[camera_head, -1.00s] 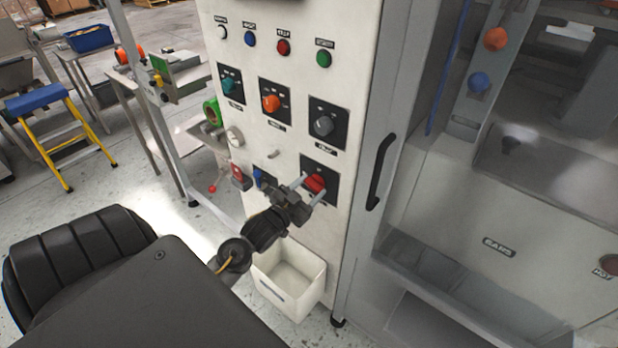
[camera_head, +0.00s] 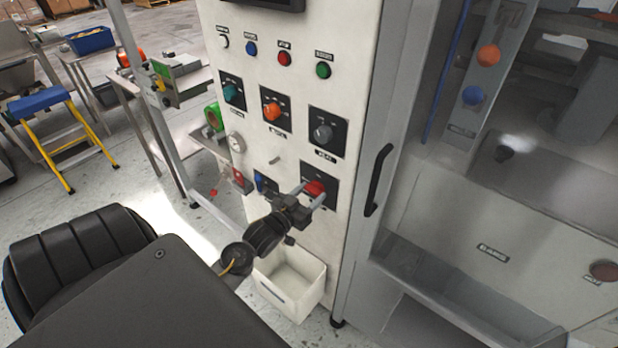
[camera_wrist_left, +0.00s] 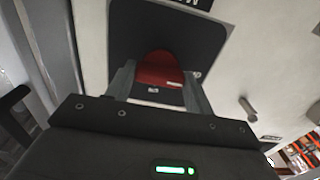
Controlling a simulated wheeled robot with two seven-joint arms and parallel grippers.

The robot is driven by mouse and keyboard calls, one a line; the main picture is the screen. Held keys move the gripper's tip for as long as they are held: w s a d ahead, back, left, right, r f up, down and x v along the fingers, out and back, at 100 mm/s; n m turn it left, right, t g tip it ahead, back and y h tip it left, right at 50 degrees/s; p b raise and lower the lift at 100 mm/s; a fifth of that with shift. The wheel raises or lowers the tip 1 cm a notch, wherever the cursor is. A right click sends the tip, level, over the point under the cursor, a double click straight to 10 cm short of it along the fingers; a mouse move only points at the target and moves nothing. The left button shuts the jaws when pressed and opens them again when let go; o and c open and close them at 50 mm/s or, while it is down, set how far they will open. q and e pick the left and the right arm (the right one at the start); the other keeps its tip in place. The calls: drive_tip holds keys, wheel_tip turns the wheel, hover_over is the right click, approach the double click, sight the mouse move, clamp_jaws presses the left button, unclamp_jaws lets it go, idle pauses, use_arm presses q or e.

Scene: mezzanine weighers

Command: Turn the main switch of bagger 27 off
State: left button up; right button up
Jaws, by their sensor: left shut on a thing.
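The red rotary knob (camera_head: 314,188) sits on a dark square plate (camera_head: 329,173) low on the white control panel (camera_head: 299,60). It also shows large in the left wrist view (camera_wrist_left: 160,70), with a small pale label on its front. My left gripper (camera_head: 310,193) is at the knob, its two grey fingers one on each side, shut on it. In the left wrist view the fingers (camera_wrist_left: 160,92) flank the knob. The plate's markings are too small to read. My right gripper is not in view.
Above are a grey knob (camera_head: 322,134), an orange knob (camera_head: 271,111) and a teal knob (camera_head: 231,92). A black door handle (camera_head: 378,179) is at right. A white bin (camera_head: 290,281) stands below.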

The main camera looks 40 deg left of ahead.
use_arm(q)
drive_tip(key=o, duration=1)
drive_tip(key=shift+s+f, duration=0.15)
drive_tip(key=shift+s, duration=0.4)
drive_tip(key=s+b, duration=0.3)
drive_tip(key=s, duration=0.6)
drive_tip(key=shift+s+d, duration=0.1)
drive_tip(key=shift+s, duration=0.3)
